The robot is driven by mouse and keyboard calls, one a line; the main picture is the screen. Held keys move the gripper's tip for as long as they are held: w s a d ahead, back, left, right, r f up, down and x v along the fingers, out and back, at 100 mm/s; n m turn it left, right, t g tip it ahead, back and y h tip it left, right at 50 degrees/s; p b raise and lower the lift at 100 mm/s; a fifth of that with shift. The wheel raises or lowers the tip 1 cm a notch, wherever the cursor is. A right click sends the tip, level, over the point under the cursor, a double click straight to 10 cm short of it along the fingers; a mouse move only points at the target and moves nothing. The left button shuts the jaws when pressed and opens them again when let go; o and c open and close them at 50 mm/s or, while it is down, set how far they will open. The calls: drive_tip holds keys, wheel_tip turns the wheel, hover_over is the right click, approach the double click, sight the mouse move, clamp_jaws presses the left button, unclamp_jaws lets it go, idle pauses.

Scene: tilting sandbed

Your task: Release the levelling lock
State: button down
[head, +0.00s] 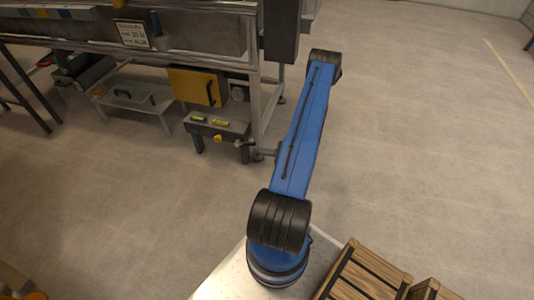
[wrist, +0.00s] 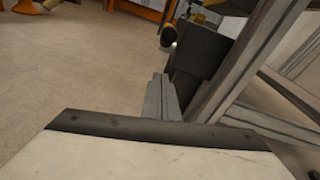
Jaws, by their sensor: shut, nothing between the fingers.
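No part is clearly marked as the levelling lock. In the head view, a low dark box on legs (head: 214,128) stands in front of the workbench, with small yellow pieces on its top. A yellow knob (head: 217,139) is on its front, and a small dark lever-like fitting (head: 244,143) is at its right end. I cannot tell which of these is the lock. My gripper (wrist: 162,96) shows in the wrist view as two grey fingers close together, shut and empty. They are beside a dark block (wrist: 195,65) and a slanting grey frame bar (wrist: 245,60); contact is unclear.
The workbench frame (head: 257,85) stands at the upper left in the head view. A yellow panel (head: 195,87) and a low table with a tray (head: 130,97) are beneath it. Wooden crates (head: 365,275) are at the bottom right. The floor to the right is clear.

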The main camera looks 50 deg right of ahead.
sight(245, 144)
drive_tip(key=shift+w+a+r, duration=0.1)
drive_tip(key=shift+a+r, duration=0.05)
drive_tip(key=shift+r, duration=0.45)
drive_tip(key=shift+w+a+r, duration=0.15)
drive_tip(key=shift+a+r, duration=0.05)
drive_tip(key=shift+r, duration=0.35)
drive_tip(key=shift+w+a+r, duration=0.1)
drive_tip(key=shift+a+r, duration=0.05)
drive_tip(key=shift+r, duration=0.45)
drive_tip(key=shift+r, duration=0.1)
